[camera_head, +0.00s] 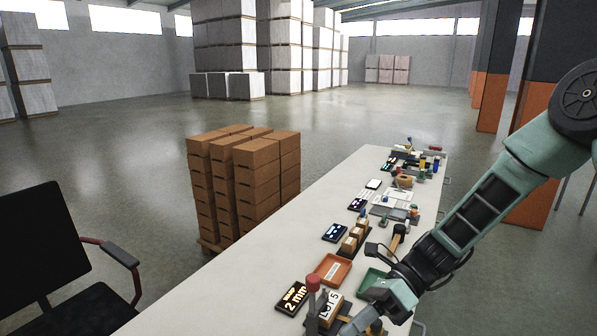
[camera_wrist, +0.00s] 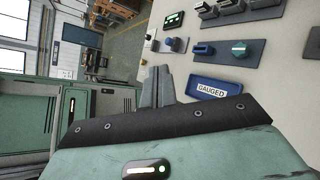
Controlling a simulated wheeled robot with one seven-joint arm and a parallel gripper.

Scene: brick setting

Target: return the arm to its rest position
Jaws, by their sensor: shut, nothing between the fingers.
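My arm comes in from the right in the head view and slopes down to the near part of the long white table (camera_head: 255,232). My gripper (camera_head: 372,318) is low over the near end of the table, with its tips partly hidden among the things there. In the wrist view my gripper (camera_wrist: 158,86) shows its two grey fingers together, with nothing between them. A blue tray labelled GAUGED (camera_wrist: 214,87) lies to the right of the fingers.
Near my gripper are a LOT 5 block (camera_head: 330,306), a red-topped post (camera_head: 313,285), a 2 mm display (camera_head: 293,298), an orange tray (camera_head: 332,270) and a green tray (camera_head: 371,281). Stacked brown boxes (camera_head: 245,180) and a black chair (camera_head: 62,255) stand left of the table.

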